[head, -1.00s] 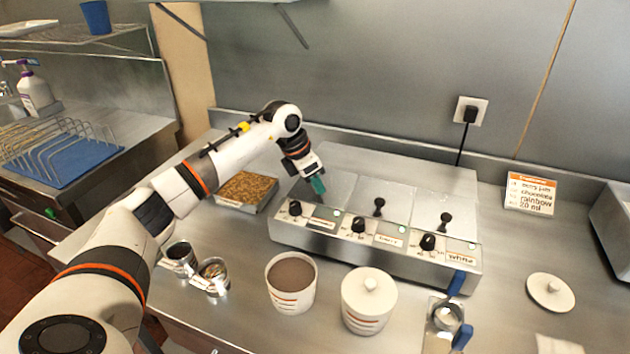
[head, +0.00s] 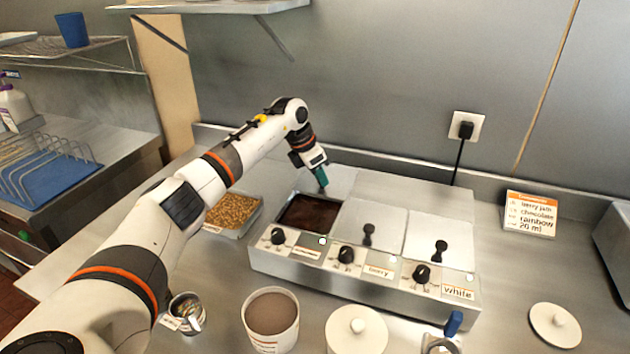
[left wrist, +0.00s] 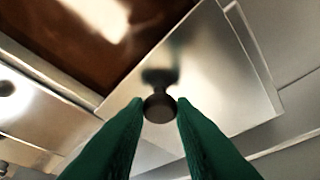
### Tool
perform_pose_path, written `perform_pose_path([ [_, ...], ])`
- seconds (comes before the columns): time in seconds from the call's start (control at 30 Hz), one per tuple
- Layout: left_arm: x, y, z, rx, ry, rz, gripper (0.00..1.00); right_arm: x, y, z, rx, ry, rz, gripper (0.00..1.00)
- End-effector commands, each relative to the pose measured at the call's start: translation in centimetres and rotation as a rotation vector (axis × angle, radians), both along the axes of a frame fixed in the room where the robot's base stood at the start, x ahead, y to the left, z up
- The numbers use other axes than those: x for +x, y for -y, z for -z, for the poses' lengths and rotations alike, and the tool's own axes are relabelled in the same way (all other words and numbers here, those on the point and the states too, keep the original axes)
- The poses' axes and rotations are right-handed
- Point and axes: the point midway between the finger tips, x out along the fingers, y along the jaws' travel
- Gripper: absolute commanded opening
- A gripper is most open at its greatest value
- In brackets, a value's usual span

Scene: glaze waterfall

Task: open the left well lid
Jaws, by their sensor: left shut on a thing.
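My left gripper (head: 322,178) is at the back of the left well (head: 308,214). In the left wrist view its green fingers (left wrist: 160,120) are shut on the dark knob (left wrist: 159,107) of the left well lid (left wrist: 215,75), a flat steel plate. The lid is slid back, off most of the left well, and dark brown glaze (left wrist: 85,35) shows in the opening. The middle lid (head: 368,236) and right lid (head: 440,252) are closed, each with a black knob. My right gripper is not in view.
A tray of crumbs (head: 232,212) stands left of the warmer (head: 360,283). An open tub (head: 270,318), a lidded tub (head: 356,330) and a small metal cup (head: 186,312) stand in front. A sign (head: 530,213) and a loose white lid (head: 555,325) are at right.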

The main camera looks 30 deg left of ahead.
Motion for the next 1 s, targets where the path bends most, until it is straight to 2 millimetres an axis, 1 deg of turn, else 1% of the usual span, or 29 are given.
perform_pose_path([
  [0.03,0.5,-0.2,-0.2,0.002,0.002,-0.001,0.00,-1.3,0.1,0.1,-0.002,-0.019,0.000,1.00],
  [0.1,0.8,-0.3,-0.3,0.003,0.002,-0.002,0.00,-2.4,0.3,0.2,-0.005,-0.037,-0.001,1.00],
  [0.17,1.0,-0.3,-0.3,0.005,0.002,0.000,0.00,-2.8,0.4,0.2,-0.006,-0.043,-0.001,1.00],
  [0.27,1.1,-0.4,-0.3,0.005,0.002,0.001,0.00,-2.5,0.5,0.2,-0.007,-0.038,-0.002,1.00],
  [0.47,1.0,-0.4,-0.3,0.005,0.002,0.001,0.00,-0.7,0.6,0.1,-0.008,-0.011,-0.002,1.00],
  [0.5,1.0,-0.4,-0.3,0.005,0.002,0.001,0.26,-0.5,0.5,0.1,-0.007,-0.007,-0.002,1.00],
  [0.57,1.0,-0.4,-0.3,0.005,0.002,0.001,0.36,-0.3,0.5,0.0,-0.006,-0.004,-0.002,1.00],
  [0.6,1.0,-0.4,-0.3,0.005,0.002,0.001,0.42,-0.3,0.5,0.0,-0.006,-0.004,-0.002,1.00],
  [0.63,1.0,-0.3,-0.3,0.005,0.002,0.001,0.45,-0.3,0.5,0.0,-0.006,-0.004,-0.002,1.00],
  [0.9,1.0,-0.3,-0.4,0.004,0.003,0.001,0.45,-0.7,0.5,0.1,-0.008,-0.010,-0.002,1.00],
  [1.0,0.9,-0.5,-1.0,0.004,0.006,0.000,0.45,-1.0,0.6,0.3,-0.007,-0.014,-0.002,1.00],
])
